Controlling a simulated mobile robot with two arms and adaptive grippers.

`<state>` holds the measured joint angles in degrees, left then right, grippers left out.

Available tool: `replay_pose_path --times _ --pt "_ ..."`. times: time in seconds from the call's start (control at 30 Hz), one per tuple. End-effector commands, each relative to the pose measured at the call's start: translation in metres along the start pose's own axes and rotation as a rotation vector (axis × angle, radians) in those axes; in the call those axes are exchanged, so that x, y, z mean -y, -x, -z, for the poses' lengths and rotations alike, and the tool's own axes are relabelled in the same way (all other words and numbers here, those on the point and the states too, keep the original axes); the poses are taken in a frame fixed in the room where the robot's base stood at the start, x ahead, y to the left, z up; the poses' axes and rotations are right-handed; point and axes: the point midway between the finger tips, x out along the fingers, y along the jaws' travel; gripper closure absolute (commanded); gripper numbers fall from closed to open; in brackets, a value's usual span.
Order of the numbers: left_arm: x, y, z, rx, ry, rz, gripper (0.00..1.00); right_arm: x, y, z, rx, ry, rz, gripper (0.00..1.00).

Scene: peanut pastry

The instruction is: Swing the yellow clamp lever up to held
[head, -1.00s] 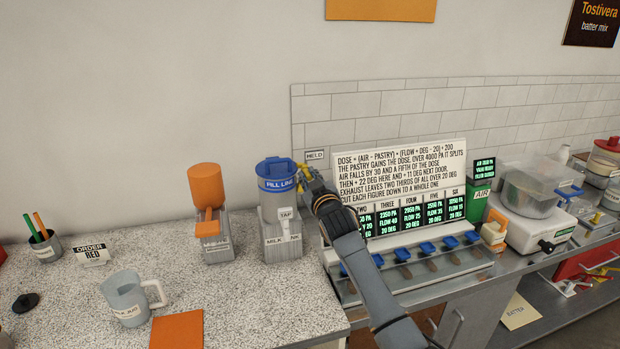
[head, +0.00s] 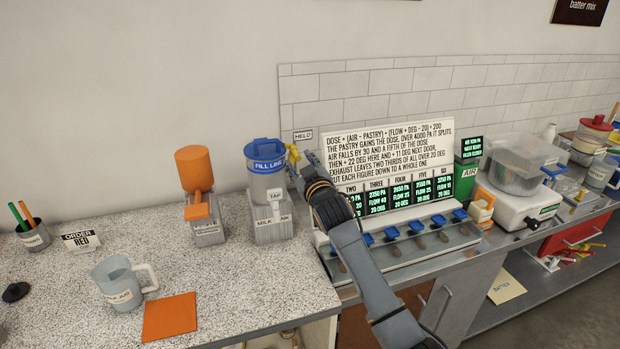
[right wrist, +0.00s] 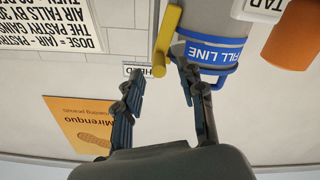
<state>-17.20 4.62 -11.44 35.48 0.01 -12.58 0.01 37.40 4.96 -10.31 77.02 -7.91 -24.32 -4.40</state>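The yellow clamp lever (head: 293,152) is on the right side of the grey milk tank (head: 267,182), at the height of its blue fill-line band. The small HELD label (head: 303,135) is on the wall just above and right of it. In the right wrist view the lever (right wrist: 167,38) is a yellow bar with a rounded end, close to the label (right wrist: 134,71). My right gripper (head: 294,168) is beside the lever. In the right wrist view its fingers (right wrist: 157,61) are spread, with the lever's end at the gap between the tips; contact is unclear. My left gripper is out of view.
An orange-topped dispenser (head: 196,172) stands left of the tank. A grey jug (head: 118,282) and an orange mat (head: 169,316) are at the front left. The sloped formula board (head: 400,150) and a row of blue levers (head: 417,226) lie right, under and beyond my right arm.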

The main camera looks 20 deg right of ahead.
Motion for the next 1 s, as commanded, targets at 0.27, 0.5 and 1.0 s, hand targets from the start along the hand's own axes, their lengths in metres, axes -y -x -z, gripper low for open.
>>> replay_pose_path --times 0.27,0.5,1.0 --pt "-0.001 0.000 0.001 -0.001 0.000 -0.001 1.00 0.001 0.047 -0.001 0.000 0.001 0.001 0.61" --pt "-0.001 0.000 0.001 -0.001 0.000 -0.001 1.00 0.000 0.079 -0.001 0.001 0.001 0.000 0.61" --pt "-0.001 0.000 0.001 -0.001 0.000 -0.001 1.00 0.000 0.091 -0.001 0.001 0.001 0.000 0.67"
